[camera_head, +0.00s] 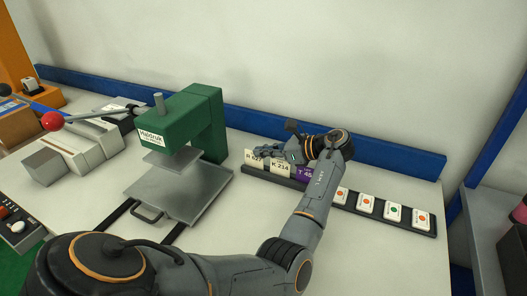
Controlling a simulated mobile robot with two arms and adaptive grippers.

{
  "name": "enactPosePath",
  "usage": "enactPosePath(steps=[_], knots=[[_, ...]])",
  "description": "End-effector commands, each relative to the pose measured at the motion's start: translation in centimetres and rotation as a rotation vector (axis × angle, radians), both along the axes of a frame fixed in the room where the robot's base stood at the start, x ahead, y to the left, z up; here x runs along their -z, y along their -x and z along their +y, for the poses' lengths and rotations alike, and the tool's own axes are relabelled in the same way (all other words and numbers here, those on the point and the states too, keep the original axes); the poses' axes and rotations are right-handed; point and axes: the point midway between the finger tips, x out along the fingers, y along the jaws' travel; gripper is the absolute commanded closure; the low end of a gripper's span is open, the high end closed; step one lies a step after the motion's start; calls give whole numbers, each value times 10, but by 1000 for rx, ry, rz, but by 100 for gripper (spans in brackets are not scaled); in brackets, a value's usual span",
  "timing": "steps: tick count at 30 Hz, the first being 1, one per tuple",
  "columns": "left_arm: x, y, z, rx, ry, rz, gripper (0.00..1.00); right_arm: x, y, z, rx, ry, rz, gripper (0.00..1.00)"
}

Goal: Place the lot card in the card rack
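The dark card rack (432,233) is a long low strip along the back of the table, running from the middle to the right. Several cards stand at its left end: a cream card marked R 62 (254,159), a cream card marked K 234 (280,167) and a purple card (303,173) marked with a T, partly covered by my arm. I cannot tell which one is the lot card. My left gripper (272,154) is over and just behind these cards, its fingers toward the left. Its fingertips are too small to tell whether they hold anything. My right gripper is not in view.
Several white tiles with coloured dots (393,213) lie on the right part of the strip. A green press (188,120) with a red-knobbed lever (53,121) and a grey plate (190,200) stands left of the rack. A blue rail (395,161) runs behind. The front right tabletop is clear.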

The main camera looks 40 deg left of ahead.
Motion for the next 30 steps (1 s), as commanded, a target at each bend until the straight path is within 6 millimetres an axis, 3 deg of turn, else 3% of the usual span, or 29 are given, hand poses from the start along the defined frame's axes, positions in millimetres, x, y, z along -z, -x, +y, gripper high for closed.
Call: enactPosePath(steps=[2, 6, 7, 19, 30], knots=[[1, 0, 0, 0, 0, 1, 100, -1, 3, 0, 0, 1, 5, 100], [1, 0, 0, 0, 0, 0, 74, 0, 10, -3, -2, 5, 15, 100], [1, 0, 0, 0, 0, 0, 72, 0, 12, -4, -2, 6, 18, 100], [-3, -2, -5, 2, 0, -1, 72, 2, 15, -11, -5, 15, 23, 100], [-31, -23, -71, 2, -1, -2, 72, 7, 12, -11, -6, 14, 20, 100]])
